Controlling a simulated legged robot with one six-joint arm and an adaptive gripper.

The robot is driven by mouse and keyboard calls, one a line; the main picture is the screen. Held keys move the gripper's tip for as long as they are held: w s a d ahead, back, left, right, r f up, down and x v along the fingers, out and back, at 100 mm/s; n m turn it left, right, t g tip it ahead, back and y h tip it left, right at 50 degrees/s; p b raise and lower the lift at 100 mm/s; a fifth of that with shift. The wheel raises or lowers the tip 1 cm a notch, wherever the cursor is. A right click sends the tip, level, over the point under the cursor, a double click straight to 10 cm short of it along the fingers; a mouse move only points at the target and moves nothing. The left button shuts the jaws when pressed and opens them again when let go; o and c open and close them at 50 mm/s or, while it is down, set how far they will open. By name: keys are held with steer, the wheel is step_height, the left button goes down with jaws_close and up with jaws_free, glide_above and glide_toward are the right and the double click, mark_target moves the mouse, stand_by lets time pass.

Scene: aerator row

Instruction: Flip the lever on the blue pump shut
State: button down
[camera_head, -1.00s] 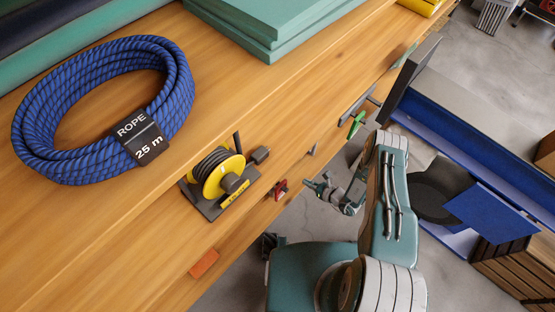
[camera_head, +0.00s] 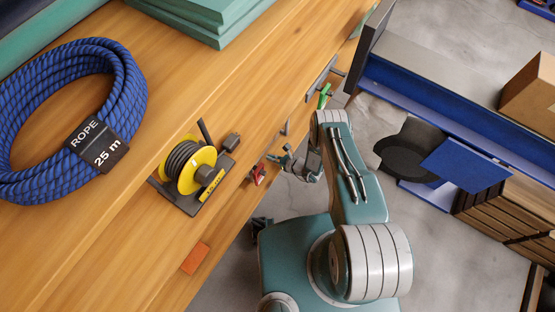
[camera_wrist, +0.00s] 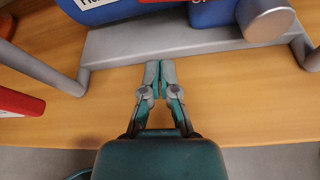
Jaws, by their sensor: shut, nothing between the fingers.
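In the wrist view a blue body (camera_wrist: 205,12) with a partly seen white label and a grey round end (camera_wrist: 266,18) fills the top; it looks like the blue pump, cut off by the frame. A grey base bar (camera_wrist: 160,42) with bent legs runs below it. My gripper (camera_wrist: 161,66) is shut and empty, its tips pointing at this bar; contact cannot be told. A red piece (camera_wrist: 18,101) shows at the left edge; whether it is the lever is unclear. In the head view my gripper (camera_head: 283,160) is at the bench edge, and I cannot make out the pump.
The wooden bench (camera_head: 110,235) holds a blue rope coil (camera_head: 125,95), a yellow reel (camera_head: 190,168), an orange block (camera_head: 195,258) and teal slabs (camera_head: 215,20). A small red item (camera_head: 257,174) lies near my gripper. Blue framing (camera_head: 450,110) stands to the right, with grey floor between.

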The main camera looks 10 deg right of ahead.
steer(key=shift+x, duration=0.9)
steer(key=shift+w+a+r, duration=0.15)
steer(key=shift+w, duration=0.15)
step_height(320, 180, up, 2)
steer(key=shift+w+a+r, duration=0.1)
steer(key=shift+w+a, duration=0.05)
steer(key=shift+a, duration=0.05)
steer(key=shift+d+r, duration=0.35)
steer(key=shift+r, duration=0.25)
steer(key=shift+a, duration=0.2)
steer(key=shift+d+r, duration=0.1)
steer(key=shift+r, duration=0.05)
steer(key=shift+r, duration=0.15)
